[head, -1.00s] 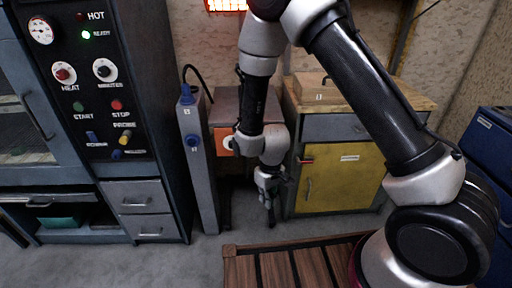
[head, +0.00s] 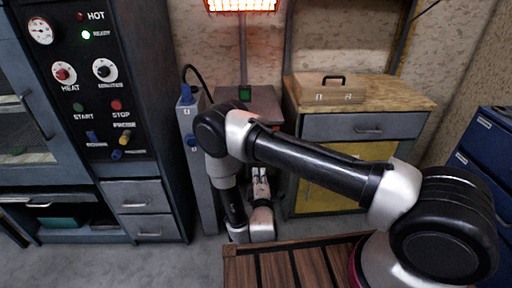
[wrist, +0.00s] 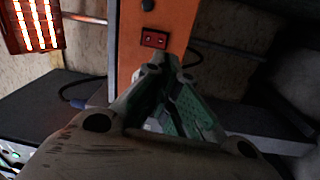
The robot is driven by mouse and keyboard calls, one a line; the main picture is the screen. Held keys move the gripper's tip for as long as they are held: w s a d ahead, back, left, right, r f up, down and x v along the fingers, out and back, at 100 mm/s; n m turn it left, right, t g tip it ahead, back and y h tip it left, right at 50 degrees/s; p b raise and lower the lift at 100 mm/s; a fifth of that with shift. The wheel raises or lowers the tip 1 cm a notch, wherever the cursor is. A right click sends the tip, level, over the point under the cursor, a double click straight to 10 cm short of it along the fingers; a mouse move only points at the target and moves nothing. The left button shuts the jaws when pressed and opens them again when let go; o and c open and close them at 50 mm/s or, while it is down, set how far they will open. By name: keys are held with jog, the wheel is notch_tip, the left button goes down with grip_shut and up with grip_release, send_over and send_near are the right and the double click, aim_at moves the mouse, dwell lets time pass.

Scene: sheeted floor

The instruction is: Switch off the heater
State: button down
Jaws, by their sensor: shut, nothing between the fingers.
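The heater (head: 241,5) glows orange-red at the top edge of the head view, and its glowing bars (wrist: 35,20) show at the upper left of the wrist view. My gripper (head: 260,172) points upward in front of that unit, low behind my bent arm. In the wrist view its fingers (wrist: 165,62) are shut and empty, just below a small red fitting (wrist: 154,39) on an orange panel (wrist: 175,20). Contact with the panel cannot be told.
A grey post (head: 205,190) with blue knobs and an oven panel (head: 95,85) stand left. A wooden-topped cabinet (head: 415,95) bearing a wooden box (head: 310,90) stands right, with blue drawers (head: 485,150) beyond. A slatted wooden platform (head: 270,265) lies in front.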

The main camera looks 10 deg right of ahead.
jog(key=shift+a+r+n+t, duration=0.1)
jog(key=shift+r+n+t, duration=0.3)
jog(key=shift+r+n, duration=0.3)
jog(key=shift+r, duration=0.1)
jog(key=w+r, duration=0.1)
jog(key=w, duration=1.2)
jog(key=shift+w+d+r, duration=0.25)
jog(key=shift+w+r, duration=0.1)
jog(key=shift+w, duration=0.05)
jog(key=shift+w, duration=0.1)
jog(key=shift+w+r, duration=0.15)
jog(key=shift+w, duration=0.05)
jog(key=shift+s, duration=0.1)
